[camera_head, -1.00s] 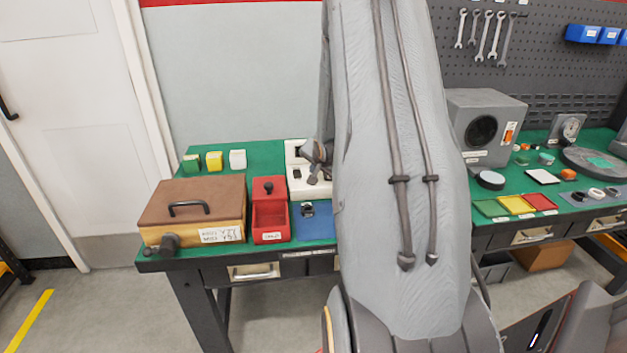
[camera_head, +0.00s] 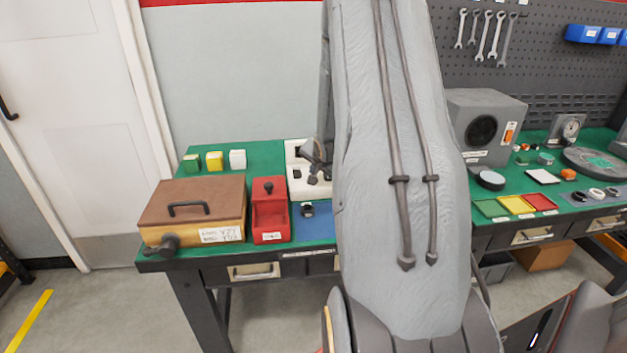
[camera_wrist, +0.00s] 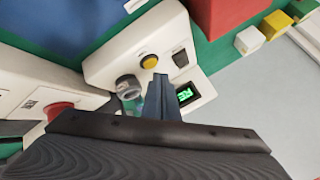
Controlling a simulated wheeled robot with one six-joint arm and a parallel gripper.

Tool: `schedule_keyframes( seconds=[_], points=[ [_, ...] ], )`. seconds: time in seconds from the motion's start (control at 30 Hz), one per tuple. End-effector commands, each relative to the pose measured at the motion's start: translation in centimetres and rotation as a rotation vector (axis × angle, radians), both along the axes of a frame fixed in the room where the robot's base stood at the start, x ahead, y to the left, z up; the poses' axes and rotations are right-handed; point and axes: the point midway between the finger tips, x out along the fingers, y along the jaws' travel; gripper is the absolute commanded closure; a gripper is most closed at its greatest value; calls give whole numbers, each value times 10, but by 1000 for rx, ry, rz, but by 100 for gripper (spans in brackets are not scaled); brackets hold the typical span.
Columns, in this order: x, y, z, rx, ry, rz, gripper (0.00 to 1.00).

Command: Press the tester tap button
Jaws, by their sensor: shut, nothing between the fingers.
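The tester is a white box (camera_wrist: 108,69) with a round yellow button (camera_wrist: 149,61), a grey knob (camera_wrist: 128,88), a black switch (camera_wrist: 180,58) and a display with green characters (camera_wrist: 187,95). No button label is readable. My gripper (camera_wrist: 160,77) is shut and empty, its fingertips over the panel just below the yellow button in the wrist view. I cannot tell whether they touch it. In the head view the white tester (camera_head: 294,180) stands on the green bench, partly hidden by my arm, with my gripper (camera_head: 314,174) at it.
A red box (camera_head: 270,215) and a brown-lidded wooden box (camera_head: 195,205) stand left of the tester. Small coloured blocks (camera_head: 215,160) sit behind. Another white unit with a red button (camera_wrist: 60,110) is close by in the wrist view. A grey speaker-like box (camera_head: 485,128) stands right.

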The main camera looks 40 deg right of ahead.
Motion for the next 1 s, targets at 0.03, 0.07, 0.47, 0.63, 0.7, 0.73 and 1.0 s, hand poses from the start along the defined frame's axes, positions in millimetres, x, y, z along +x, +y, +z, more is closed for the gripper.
schedule_keyframes(
  seconds=[0.03,0.07,0.47,0.63,0.7,0.73,1.0],
  points=[
    [0,0,-1,0,0,0,100],
    [0,0,-2,0,0,0,100],
    [0,0,-8,0,0,0,100],
    [0,0,-8,0,0,0,100],
    [0,0,-9,0,0,0,100],
    [0,0,-9,0,0,0,100],
    [0,0,-12,0,0,0,100]
  ],
)
